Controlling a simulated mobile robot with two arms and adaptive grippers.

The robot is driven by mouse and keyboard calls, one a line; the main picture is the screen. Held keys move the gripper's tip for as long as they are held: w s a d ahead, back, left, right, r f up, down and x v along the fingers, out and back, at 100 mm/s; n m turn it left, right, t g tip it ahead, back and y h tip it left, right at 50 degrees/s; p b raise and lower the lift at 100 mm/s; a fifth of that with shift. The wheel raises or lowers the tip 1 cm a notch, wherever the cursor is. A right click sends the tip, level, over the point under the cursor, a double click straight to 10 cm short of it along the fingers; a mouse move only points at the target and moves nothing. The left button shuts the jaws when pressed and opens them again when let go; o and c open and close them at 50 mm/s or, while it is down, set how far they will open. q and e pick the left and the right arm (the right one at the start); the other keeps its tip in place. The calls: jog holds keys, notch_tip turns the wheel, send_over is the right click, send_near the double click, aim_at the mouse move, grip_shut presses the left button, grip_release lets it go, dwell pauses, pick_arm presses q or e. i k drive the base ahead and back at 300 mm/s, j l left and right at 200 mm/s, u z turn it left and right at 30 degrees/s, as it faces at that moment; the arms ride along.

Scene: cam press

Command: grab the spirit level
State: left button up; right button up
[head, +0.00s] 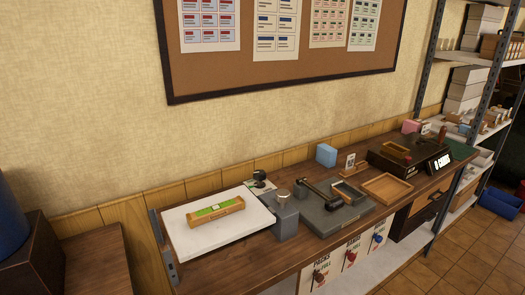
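The spirit level (215,210) is a short yellow-orange bar with a bright green strip along its top. It lies flat on a white slab (222,235) at the near left end of the wooden workbench (246,270). Nothing covers it. Neither of my grippers shows in the head view.
Right of the slab stand a grey block with a round knob (284,215) and a dark grey plate with a black lever (322,193). A blue box (326,155), a wooden tray (387,188) and a dark machine (408,157) stand farther along. A dark brown cabinet (35,260) is at left.

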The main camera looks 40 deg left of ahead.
aim_at(203, 215)
jog(key=u, duration=1.7)
jog(key=k+j+u, duration=0.15)
jog(key=u, duration=0.2)
jog(key=j+u, duration=0.3)
jog(key=k+j+u, duration=0.1)
jog(key=j+u, duration=0.25)
jog(key=j, duration=0.1)
